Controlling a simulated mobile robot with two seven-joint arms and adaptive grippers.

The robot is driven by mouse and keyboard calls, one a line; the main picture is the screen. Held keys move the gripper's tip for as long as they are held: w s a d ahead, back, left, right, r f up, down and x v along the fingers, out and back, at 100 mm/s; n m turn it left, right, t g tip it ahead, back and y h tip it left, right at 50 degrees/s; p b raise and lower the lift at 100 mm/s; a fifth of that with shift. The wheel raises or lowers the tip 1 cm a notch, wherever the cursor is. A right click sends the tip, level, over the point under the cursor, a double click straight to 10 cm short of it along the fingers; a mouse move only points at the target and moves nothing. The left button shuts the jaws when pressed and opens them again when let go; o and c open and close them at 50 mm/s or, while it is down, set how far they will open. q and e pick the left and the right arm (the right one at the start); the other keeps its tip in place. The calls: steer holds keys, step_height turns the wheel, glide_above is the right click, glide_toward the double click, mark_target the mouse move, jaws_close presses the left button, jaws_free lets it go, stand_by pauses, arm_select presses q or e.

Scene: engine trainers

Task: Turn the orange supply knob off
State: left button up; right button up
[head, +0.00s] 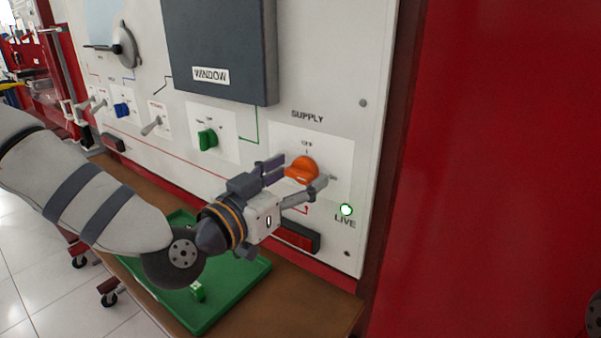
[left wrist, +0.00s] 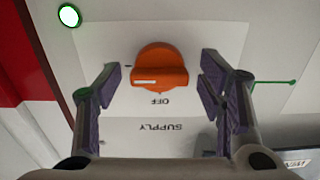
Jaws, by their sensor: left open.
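The orange supply knob (head: 303,166) is on the white panel under the word SUPPLY, with an OFF mark above it. In the left wrist view the panel appears upside down. There the knob (left wrist: 161,66) has a white line on its left part, near a dark tick at its left, not in line with the OFF label below it. My left gripper (head: 295,178) is open in front of the knob. In the left wrist view its purple-grey fingers (left wrist: 160,78) stand on either side of the knob, with visible gaps. My right gripper is not in view.
A green lamp (head: 346,210) marked LIVE glows below right of the knob. A green knob (head: 207,139) and a grey WINDOW box (head: 222,50) are on the panel to the left. A green tray (head: 257,272) lies on the wooden bench (head: 318,312) below.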

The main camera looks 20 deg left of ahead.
arm_select(q)
steer(key=shift+s, duration=0.1)
steer(key=c, duration=1.1)
steer(key=shift+c, duration=0.2)
steer(key=shift+n, duration=0.3)
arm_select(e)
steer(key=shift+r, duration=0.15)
arm_select(q)
steer(key=n+p, duration=0.1)
steer(key=n, duration=0.1)
steer(key=shift+r+n, duration=0.15)
steer(key=shift+n, duration=0.25)
steer(key=n, duration=0.3)
steer(key=shift+n+p, duration=0.3)
steer(key=n, duration=1)
steer(key=shift+n, duration=0.4)
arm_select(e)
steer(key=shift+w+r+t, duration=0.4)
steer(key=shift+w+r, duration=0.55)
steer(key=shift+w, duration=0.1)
